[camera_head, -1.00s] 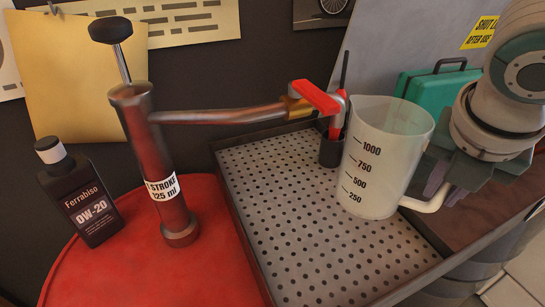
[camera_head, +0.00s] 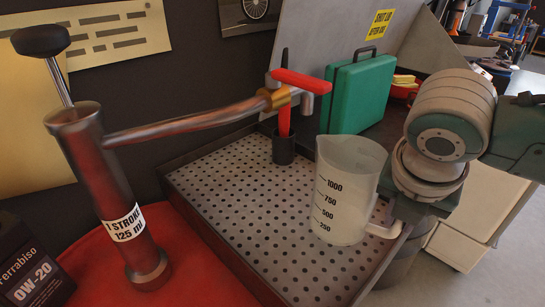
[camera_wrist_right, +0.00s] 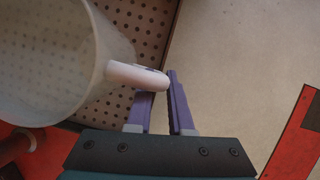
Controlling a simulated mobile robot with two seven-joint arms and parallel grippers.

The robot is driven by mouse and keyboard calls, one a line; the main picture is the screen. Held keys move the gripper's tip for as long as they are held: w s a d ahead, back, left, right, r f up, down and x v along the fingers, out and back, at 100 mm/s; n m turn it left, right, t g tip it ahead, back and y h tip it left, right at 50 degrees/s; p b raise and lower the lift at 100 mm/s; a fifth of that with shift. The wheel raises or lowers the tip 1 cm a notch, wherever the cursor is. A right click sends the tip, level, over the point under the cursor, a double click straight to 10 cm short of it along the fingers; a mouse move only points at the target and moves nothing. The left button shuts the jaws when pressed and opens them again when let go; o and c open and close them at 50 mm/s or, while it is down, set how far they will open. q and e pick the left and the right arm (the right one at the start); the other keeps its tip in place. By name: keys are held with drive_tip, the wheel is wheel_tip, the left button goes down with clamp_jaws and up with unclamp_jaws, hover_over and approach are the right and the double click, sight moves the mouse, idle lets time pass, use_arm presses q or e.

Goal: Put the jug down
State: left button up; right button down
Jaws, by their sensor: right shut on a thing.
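The jug (camera_head: 338,205) is translucent, with a black scale, and looks empty. It is upright over the front right part of the perforated tray (camera_head: 240,195); I cannot tell whether its base touches the tray. My right gripper (camera_head: 393,222) is on the jug's right side, shut on its pale handle. In the right wrist view the jug (camera_wrist_right: 45,60) fills the upper left, and its handle end lies at the fingertips of the gripper (camera_wrist_right: 160,88). My left gripper is not in view.
The pump (camera_head: 105,195) stands on a red drum (camera_head: 205,265), its pipe reaching over the tray to a red-handled tap (camera_head: 300,82). A black cup (camera_head: 283,150) stands at the tray's back. A green case (camera_head: 358,95) is behind the jug. An oil bottle (camera_head: 35,275) is at left.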

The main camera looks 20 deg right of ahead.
sight(343, 217)
drive_tip(key=f, duration=0.3)
drive_tip(key=shift+w+a+f, duration=0.1)
drive_tip(key=shift+w+a, duration=0.15)
drive_tip(key=shift+w, duration=0.05)
drive_tip(key=shift+w+a, duration=0.9)
drive_tip(key=shift+w, duration=0.25)
drive_tip(key=w+a+b, duration=0.1)
drive_tip(key=w+a, duration=0.1)
drive_tip(key=w, duration=0.1)
drive_tip(key=shift+w+a, duration=0.1)
drive_tip(key=shift+a, duration=0.1)
drive_tip(key=shift+w+a+f, duration=0.15)
drive_tip(key=shift+f, duration=0.45)
